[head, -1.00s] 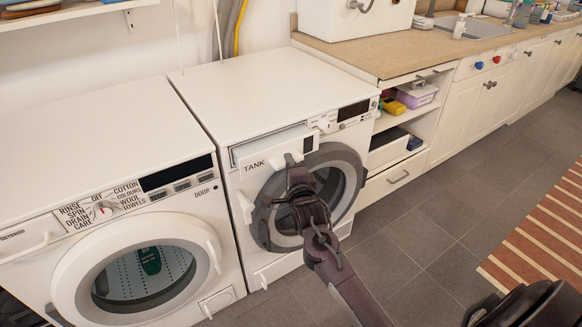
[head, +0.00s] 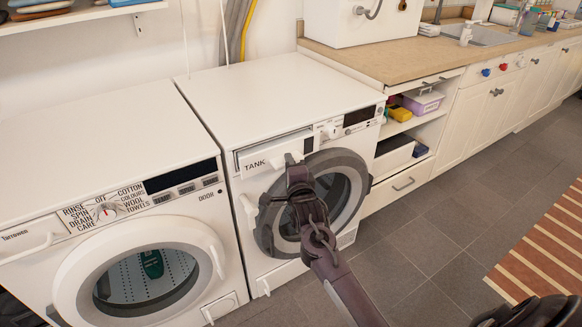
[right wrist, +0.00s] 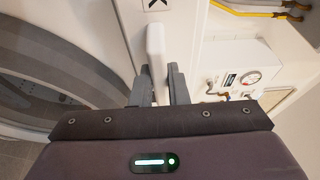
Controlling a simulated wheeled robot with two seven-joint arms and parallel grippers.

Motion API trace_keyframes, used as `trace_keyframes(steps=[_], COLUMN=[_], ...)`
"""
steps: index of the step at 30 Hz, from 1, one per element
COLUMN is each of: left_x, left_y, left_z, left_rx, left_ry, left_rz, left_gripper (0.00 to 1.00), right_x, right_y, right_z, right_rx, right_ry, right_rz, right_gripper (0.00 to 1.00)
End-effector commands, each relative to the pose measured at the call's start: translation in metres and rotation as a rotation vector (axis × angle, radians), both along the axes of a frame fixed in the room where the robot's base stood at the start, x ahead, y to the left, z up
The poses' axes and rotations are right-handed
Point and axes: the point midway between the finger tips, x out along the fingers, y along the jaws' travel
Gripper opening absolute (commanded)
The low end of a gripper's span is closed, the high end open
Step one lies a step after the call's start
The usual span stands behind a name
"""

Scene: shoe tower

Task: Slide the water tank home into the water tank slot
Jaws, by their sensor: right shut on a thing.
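The water tank (head: 258,161) is a white drawer-like front marked TANK, at the upper left of the right-hand white machine. It sits in the water tank slot (head: 273,141), its front close to the machine's face; I cannot tell whether it is fully flush. My right gripper (head: 294,163) is at the right end of the tank front, covering part of it. In the right wrist view, its two grey fingers (right wrist: 158,84) are shut on the tank's white upright handle (right wrist: 155,42).
Below the tank is the machine's round grey-rimmed door (head: 338,165), close to my right arm. Another washer (head: 140,230) stands at the left. A counter with open shelves (head: 405,130) is at the right. The grey floor (head: 430,235) in front is clear.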

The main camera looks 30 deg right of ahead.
Motion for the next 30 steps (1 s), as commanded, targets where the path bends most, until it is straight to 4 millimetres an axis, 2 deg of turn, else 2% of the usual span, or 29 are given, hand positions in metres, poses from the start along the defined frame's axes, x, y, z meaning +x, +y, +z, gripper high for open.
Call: trace_keyframes(steps=[30], left_x=[0.000], left_y=[0.000], left_z=[-0.013], left_rx=[0.000], left_ry=[0.000], left_rz=[0.000], left_gripper=[0.36], right_x=[0.026], right_y=[0.002], right_z=[0.002], right_rx=[0.000], right_ry=[-0.005], right_rz=[0.000], right_gripper=[0.00])
